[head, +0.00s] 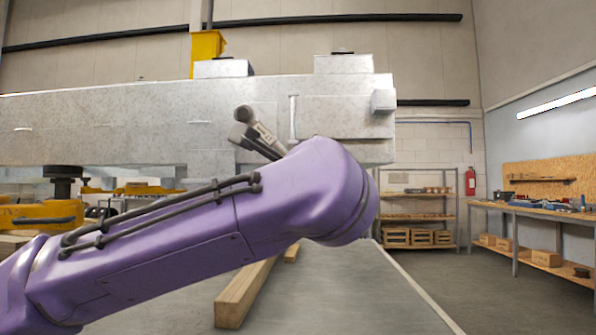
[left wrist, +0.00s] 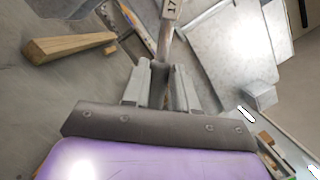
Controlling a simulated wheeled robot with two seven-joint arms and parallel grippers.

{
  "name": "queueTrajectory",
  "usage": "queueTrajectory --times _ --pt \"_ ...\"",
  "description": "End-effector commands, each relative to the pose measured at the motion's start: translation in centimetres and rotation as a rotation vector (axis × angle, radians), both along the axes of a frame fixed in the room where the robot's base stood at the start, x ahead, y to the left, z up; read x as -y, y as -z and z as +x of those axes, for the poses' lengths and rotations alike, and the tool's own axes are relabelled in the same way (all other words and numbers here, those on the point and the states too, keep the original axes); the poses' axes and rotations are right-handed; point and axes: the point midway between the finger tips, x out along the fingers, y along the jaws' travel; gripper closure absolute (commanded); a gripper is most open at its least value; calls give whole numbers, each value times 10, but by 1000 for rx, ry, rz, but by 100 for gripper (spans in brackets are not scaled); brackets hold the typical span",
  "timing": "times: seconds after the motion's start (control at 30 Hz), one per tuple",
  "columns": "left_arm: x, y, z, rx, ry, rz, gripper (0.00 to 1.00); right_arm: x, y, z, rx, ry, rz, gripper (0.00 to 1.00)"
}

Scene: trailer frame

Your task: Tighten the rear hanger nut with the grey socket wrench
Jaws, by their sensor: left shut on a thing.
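The grey socket wrench (head: 265,136), with a light label, sticks up past my purple left arm in the head view and stands in front of the metal frame in the picture. Its labelled handle (left wrist: 171,10), marked 17, runs up from between the fingers in the left wrist view. My left gripper (left wrist: 163,70) is shut on this handle. The trailer frame (head: 110,120) is a long pale metal beam with two raised blocks on top, the right one (head: 343,65) near its end. Each block has a small dark top piece; I cannot tell whether either is the hanger nut.
A wooden beam (head: 240,297) lies below my arm; it also shows in the left wrist view (left wrist: 60,48). A yellow piece of equipment (head: 40,214) stands at left. Shelves (head: 418,217) and a workbench (head: 540,212) stand at right. Open floor (head: 455,275) lies between frame and bench.

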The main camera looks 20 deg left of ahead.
Motion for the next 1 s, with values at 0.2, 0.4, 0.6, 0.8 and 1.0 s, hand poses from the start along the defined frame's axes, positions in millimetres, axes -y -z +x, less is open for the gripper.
queueTrajectory --times 0.2,0.4,0.6,0.8,1.0 --pt "0 -1 -1 2 1 1 100 0 0 0 0 0 0 57" --pt "5 2 -17 5 2 0 100 0 13 0 0 0 0 57" --pt "11 1 -37 2 1 0 100 0 24 0 0 0 0 57" --pt "11 -1 -39 1 0 1 100 0 22 0 0 0 0 57" --pt "11 -1 -39 1 0 1 100 0 22 0 0 0 0 57"
